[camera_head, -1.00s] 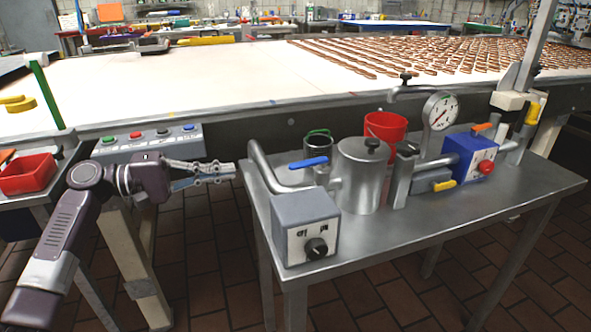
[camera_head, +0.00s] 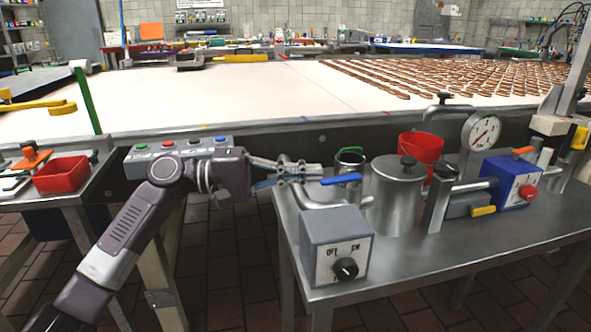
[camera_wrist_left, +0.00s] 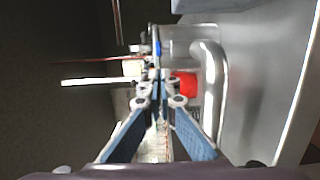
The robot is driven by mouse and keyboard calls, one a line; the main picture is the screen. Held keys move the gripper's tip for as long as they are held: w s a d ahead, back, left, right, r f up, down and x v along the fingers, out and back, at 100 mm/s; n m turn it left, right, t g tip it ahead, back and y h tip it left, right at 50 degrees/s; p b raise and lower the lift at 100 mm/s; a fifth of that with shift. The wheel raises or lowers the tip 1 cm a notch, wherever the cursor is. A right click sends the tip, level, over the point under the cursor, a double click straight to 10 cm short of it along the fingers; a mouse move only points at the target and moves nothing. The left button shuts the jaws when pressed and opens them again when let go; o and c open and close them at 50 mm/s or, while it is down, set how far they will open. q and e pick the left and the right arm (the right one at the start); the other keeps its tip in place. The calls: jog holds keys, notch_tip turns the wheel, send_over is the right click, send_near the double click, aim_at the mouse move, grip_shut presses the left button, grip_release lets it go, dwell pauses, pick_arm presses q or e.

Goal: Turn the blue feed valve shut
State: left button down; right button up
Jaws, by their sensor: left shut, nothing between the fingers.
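The blue valve handle (camera_head: 342,179) is a flat lever lying roughly level above the bent steel pipe (camera_head: 325,203), left of the steel pot (camera_head: 398,200). My left gripper (camera_head: 318,171) is shut and empty. In the head view its tips appear just left of the blue handle's near end; whether they touch it I cannot tell. In the left wrist view the shut fingertips (camera_wrist_left: 156,76) point ahead, and a small blue piece, likely the handle (camera_wrist_left: 157,47), shows beyond them. My right gripper is not in view.
A grey box with an OFF/ON knob (camera_head: 336,246) stands at the table's front left. A red bucket (camera_head: 421,148), a pressure gauge (camera_head: 482,132) and a blue box with a red knob (camera_head: 506,181) stand further right. A button panel (camera_head: 180,146) is behind my left arm.

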pick_arm(q)
jog(key=shift+s+d, duration=0.3)
jog(key=shift+s, duration=0.3)
jog(key=shift+s+n+t+p, duration=0.2)
jog(key=shift+n+t+p, duration=0.1)
jog(key=shift+t+p, duration=0.2)
